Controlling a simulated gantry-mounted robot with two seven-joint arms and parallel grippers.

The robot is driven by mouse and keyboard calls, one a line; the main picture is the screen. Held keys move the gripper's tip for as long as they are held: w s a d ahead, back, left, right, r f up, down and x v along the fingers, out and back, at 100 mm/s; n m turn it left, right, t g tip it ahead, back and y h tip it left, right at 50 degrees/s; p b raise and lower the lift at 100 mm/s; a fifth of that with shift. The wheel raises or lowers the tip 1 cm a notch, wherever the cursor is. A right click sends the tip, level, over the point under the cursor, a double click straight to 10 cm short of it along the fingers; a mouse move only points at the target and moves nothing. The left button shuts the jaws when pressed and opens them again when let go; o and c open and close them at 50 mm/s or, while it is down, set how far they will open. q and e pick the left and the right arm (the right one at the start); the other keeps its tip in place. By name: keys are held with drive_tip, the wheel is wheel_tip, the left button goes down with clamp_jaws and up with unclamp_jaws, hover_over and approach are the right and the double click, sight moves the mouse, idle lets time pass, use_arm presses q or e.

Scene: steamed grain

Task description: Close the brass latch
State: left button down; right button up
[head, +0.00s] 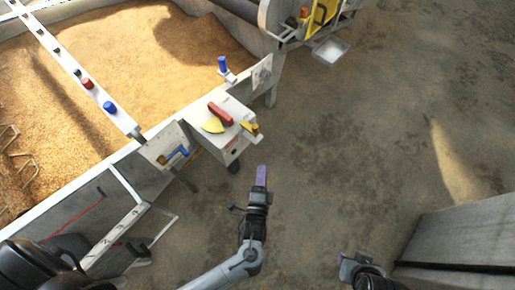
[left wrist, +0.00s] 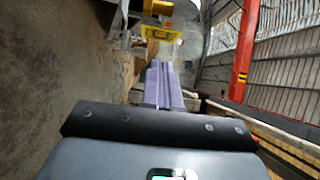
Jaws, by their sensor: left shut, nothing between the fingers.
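The brass latch (head: 251,128) is a small yellow-brass piece on the right side of a pale control box (head: 226,135) at the trough's edge. My left gripper (head: 261,168) has purple fingers, shut and empty, in front of the box and below the latch in the head view, clearly apart from it. The purple fingers (left wrist: 163,68) also show in the left wrist view, with a yellow part (left wrist: 160,33) beyond them; I cannot tell whether it is the latch. My right gripper (head: 352,262) shows partly at the bottom of the head view; its finger opening is unclear.
The box carries a red handle (head: 220,114) and a yellow disc (head: 213,125). A blue knob (head: 222,65) and a blue lever (head: 177,153) are nearby. The grain trough (head: 130,62) lies left. A grey block (head: 465,235) stands lower right. The floor between is clear.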

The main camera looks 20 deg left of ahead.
use_arm(q)
drive_tip(key=b, duration=0.3)
approach(257, 130)
drive_tip(key=w+d, duration=0.2)
drive_tip(key=w, duration=0.2)
drive_tip(key=w+a, duration=0.2)
drive_tip(key=a, duration=0.1)
drive_tip(key=shift+w+a+b, duration=0.15)
drive_tip(key=shift+a+b, duration=0.05)
drive_tip(key=shift+b, duration=0.15)
use_arm(e)
drive_tip(key=f, duration=0.4)
drive_tip(key=shift+a, duration=0.2)
